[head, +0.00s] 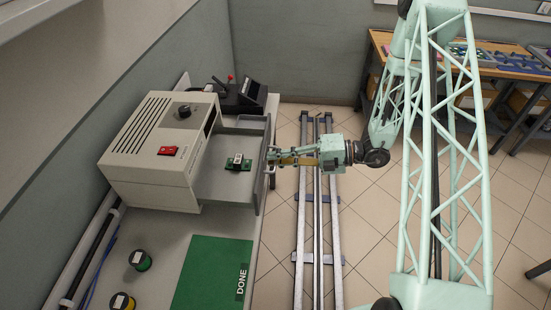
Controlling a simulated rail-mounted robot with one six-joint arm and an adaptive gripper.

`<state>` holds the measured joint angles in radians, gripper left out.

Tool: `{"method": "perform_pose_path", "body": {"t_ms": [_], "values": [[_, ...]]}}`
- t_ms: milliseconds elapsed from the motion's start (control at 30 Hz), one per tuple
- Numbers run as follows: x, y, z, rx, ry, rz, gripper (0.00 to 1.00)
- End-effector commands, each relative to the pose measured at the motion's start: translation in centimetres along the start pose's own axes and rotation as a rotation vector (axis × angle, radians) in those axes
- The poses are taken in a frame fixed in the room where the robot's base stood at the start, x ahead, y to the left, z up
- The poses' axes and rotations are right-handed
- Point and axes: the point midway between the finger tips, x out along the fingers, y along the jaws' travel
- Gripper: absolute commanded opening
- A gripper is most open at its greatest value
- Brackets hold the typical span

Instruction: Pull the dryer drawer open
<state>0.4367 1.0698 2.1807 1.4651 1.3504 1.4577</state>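The dryer is a beige box (150,165) with slots on top, a black knob and a red switch, on the left bench. Its grey drawer (215,184) stands well out from the dryer's right side. A small green and black piece with a white label (238,162) lies in the drawer. My gripper (271,159) is at the outer face of the drawer front, at the handle. The handle is largely hidden by the fingers, and whether they are closed on it is too small to tell.
A black device with a red knob (240,96) stands behind the drawer. Floor rails (304,240) run right of the bench; a wooden workbench (500,62) is far right.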

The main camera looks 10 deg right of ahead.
Motion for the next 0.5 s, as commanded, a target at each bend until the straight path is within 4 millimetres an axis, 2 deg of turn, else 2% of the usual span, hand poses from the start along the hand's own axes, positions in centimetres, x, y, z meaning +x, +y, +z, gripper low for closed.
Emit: {"method": "perform_pose_path", "body": {"t_ms": [500], "values": [[-0.67, 0.01, 0.05, 0.0, -0.001, 0.0, 0.1]]}}
